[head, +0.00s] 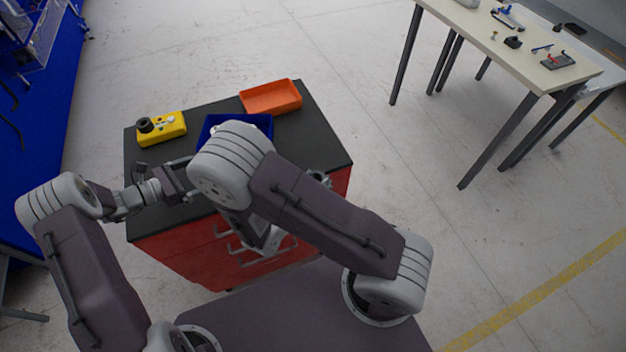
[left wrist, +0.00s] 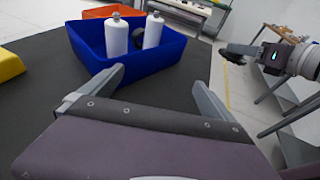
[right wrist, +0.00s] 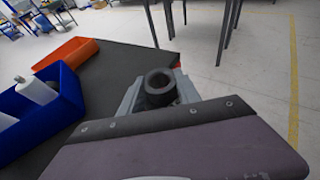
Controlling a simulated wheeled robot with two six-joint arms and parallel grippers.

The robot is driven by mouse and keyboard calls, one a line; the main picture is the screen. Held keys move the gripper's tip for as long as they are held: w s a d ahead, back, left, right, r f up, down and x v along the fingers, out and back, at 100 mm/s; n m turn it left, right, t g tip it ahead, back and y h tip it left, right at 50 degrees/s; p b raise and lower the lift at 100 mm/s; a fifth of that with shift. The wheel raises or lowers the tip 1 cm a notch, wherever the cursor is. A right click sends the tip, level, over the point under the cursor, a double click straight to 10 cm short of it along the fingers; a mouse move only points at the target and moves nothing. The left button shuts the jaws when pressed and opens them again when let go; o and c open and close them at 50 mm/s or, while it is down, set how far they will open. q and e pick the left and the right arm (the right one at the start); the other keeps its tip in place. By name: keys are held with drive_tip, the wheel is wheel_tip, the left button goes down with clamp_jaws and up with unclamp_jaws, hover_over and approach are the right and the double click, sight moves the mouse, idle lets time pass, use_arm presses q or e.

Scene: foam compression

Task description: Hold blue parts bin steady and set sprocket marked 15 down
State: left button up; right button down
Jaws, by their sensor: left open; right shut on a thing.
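The blue parts bin (left wrist: 135,68) sits on the dark cabinet top and holds two white bottles. In the head view the bin (head: 262,122) is partly hidden behind my right arm. My right gripper (right wrist: 158,95) is shut on a dark round sprocket (right wrist: 160,83) with a central hole. No number is readable on it. The sprocket (left wrist: 234,57) is held to the right of the bin, above the cabinet's right side.
An orange tray (head: 272,98) lies behind the bin, and a yellow block with a black knob (head: 165,128) at the left. The dark cabinet top (head: 315,130) is bare at the right. A table with tools (head: 540,70) stands apart at upper right.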

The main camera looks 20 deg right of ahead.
use_arm(q)
drive_tip(key=b+x, duration=0.2)
drive_tip(key=x, duration=0.6)
drive_tip(key=shift+f+b, duration=0.15)
drive_tip(key=shift+b, duration=0.2)
drive_tip(key=shift+w+d, duration=0.1)
drive_tip(key=shift+d, duration=0.2)
